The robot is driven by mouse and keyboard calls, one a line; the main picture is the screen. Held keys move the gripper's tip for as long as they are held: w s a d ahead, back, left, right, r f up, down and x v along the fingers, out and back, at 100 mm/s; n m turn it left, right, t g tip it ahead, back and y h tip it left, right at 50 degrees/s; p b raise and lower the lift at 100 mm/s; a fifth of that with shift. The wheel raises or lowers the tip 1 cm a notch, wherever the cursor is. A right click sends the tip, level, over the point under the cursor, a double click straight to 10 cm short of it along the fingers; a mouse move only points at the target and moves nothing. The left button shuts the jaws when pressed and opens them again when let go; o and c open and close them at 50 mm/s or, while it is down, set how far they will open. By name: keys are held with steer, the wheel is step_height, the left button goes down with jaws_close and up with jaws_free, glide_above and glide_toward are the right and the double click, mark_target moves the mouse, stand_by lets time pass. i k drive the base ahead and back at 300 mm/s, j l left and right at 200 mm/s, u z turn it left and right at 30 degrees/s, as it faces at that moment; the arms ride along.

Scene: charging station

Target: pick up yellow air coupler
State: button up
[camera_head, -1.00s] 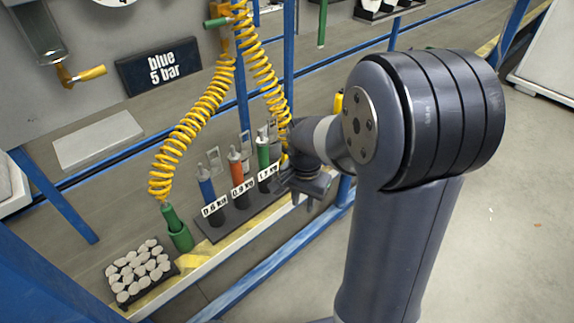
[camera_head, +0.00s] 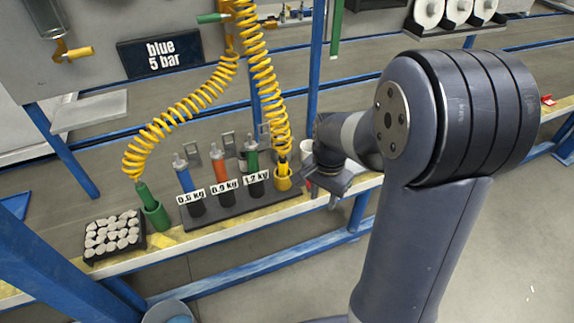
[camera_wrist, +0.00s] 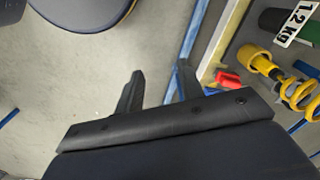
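The yellow air coupler (camera_head: 283,166) hangs at the lower end of the right yellow coiled hose and sits in a yellow cup-shaped holder (camera_head: 284,185) on the bench edge. In the wrist view the coupler (camera_wrist: 276,73) and its holder (camera_wrist: 255,58) show at the right, apart from my fingers. My gripper (camera_head: 334,184) is just to the right of the holder in the head view. In the wrist view my gripper (camera_wrist: 160,78) has its two fingers spread with nothing between them. The coupler's lower part is hidden inside the holder.
Dark rack (camera_head: 235,211) holds blue, orange and green tools with weight labels, left of the coupler. A green coupler (camera_head: 146,194) stands in a green holder farther left, beside a tray of pale parts (camera_head: 112,235). A red object (camera_wrist: 228,80) lies near my fingers.

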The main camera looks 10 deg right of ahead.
mark_target(282, 163)
steer(key=i+l+u, duration=0.25)
steer(key=i, duration=0.25)
steer(key=i+l+u, duration=0.25)
steer(key=i, duration=0.2)
